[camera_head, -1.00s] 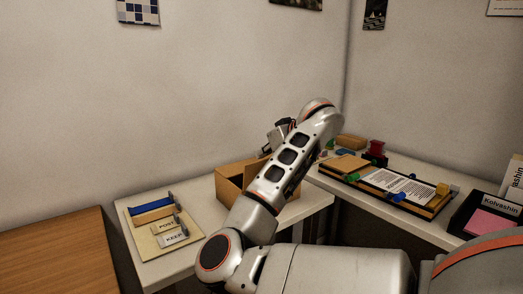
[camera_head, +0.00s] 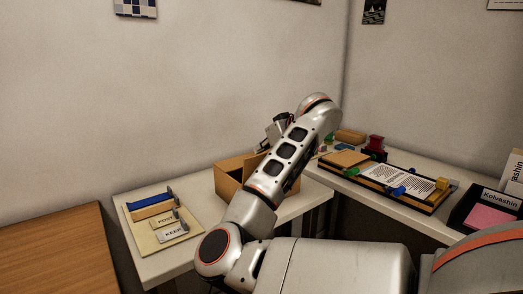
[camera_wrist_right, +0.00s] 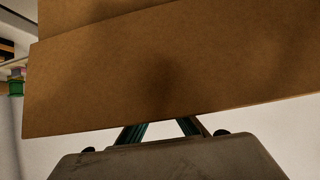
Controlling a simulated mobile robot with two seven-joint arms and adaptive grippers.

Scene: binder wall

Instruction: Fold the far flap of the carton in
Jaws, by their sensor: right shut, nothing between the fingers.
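The brown carton (camera_head: 229,184) stands on the white table at the centre of the head view, partly hidden by my right arm. My right gripper (camera_head: 274,134) is over the carton's far right part; its fingers are not clear there. In the right wrist view the gripper (camera_wrist_right: 160,128) is shut with nothing between its fingers. A broad cardboard panel (camera_wrist_right: 170,75) of the carton crosses that view and hides the fingertips. I cannot tell whether they touch it. A second cardboard edge shows above it. The far flap cannot be clearly made out in the head view. My left gripper is not in view.
A board (camera_head: 150,236) with a blue-topped item and POST and KEEP labels lies left of the carton. A dark-edged tray (camera_head: 435,205) with a printed sheet and coloured pieces lies on the right table. A wooden surface (camera_head: 60,255) is at lower left. Walls close the back.

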